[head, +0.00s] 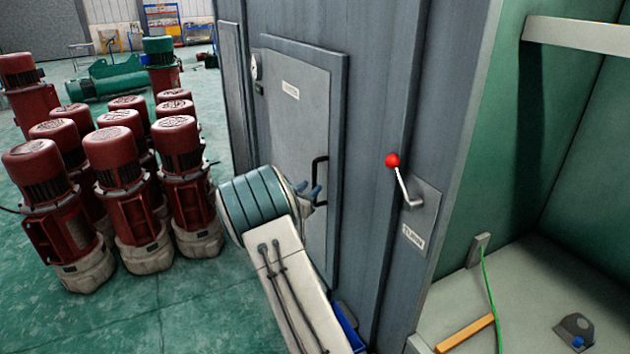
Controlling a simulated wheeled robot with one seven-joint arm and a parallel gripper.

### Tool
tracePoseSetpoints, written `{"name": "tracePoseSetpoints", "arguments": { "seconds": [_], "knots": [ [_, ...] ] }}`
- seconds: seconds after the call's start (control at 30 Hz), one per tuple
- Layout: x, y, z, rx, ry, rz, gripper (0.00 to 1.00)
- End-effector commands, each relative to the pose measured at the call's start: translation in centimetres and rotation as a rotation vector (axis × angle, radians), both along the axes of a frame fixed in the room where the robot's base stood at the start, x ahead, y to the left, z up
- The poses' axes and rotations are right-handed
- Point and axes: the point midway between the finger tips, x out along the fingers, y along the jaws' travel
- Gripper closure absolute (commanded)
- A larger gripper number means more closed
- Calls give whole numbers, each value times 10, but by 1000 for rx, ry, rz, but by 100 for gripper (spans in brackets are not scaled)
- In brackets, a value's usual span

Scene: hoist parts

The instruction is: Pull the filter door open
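The filter door (295,125) is a grey panel with a small white label, set in the front of a grey cabinet. It looks closed, flush in its frame. A black bar handle (319,163) stands upright on its right side. My gripper (309,191) is at the lower part of this handle, with its blue-grey fingertips overlapping it in the picture. My wrist hides the lower left of the door. I cannot tell whether the fingers are around the handle or in front of it, or how far apart they are.
A lever with a red ball (392,160) sticks out right of the door. Several red motors (120,190) stand on the green floor at left. An open green bay (530,290) at right holds a wooden strip (466,333) and a green cable (491,290).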

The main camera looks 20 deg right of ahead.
Motion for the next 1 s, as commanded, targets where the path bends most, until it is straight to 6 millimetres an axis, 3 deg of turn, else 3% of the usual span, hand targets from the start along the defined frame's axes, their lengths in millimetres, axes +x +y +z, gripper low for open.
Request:
{"name": "tracePoseSetpoints", "arguments": {
  "seconds": [0.2,0.6,0.7,0.73,1.0],
  "knots": [
    [17,-23,1,1,0,0,67],
    [21,-28,-1,1,1,0,67],
    [21,-28,-1,1,1,0,95],
    [21,-28,0,1,1,0,100],
    [20,-26,0,1,0,-7,100]
  ]
}}
